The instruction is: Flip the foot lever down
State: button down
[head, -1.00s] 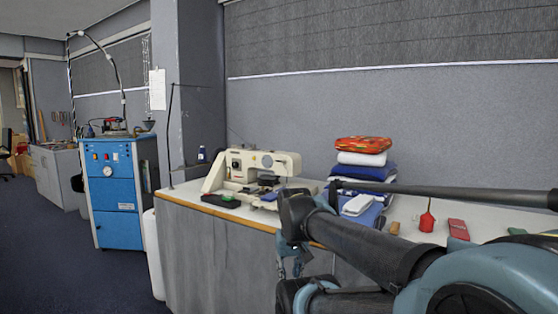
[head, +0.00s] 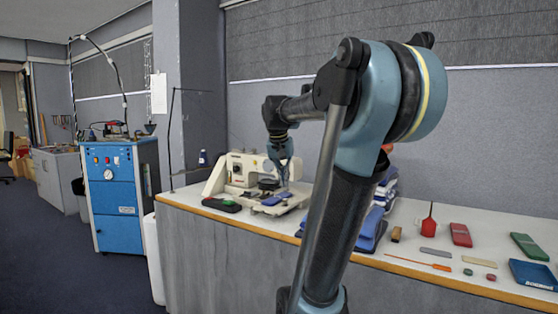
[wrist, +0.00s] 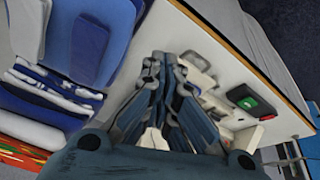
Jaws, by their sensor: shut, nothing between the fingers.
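The cream sewing machine (head: 238,168) stands on the table, left of centre in the head view. Its foot lever is too small to make out, and my gripper covers part of the machine's head end. My gripper (head: 285,181) points down at the right end of the machine, shut and empty; I cannot tell whether it touches the machine. In the wrist view my gripper (wrist: 163,58) fills the middle, with the machine (wrist: 195,63) partly hidden behind the fingers.
Folded blue cloths (head: 372,228) are stacked to the right, partly behind my arm. Farther right lie a red oil can (head: 427,222), a red box (head: 461,235) and a blue tray (head: 533,274).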

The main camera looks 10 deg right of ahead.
jog(key=w+r+m, duration=0.1)
jog(key=w+r, duration=0.4)
jog(key=w, duration=0.3)
jog(key=w+d+r+m+h, duration=0.1)
jog(key=w+r+m, duration=0.1)
jog(key=w+r, duration=0.3)
jog(key=w+r+m+t+h, duration=0.1)
jog(key=w+r, duration=0.4)
jog(key=w, duration=0.7)
jog(key=shift+w+d+r, duration=0.25)
jog(key=shift+w+d, duration=0.1)
jog(key=shift+w, duration=0.05)
jog(key=x, duration=0.9)
jog(key=shift+w+d+f, duration=0.1)
jog(key=shift+f, duration=0.15)
notch_tip(320, 180, down, 3)
jog(key=shift+f, duration=0.1)
jog(key=shift+s+a+f, duration=0.3)
jog(key=shift+f, duration=0.25)
jog(key=shift+s+d+m, duration=0.1)
jog(key=shift+d+m, duration=0.1)
jog(key=shift+m, duration=0.1)
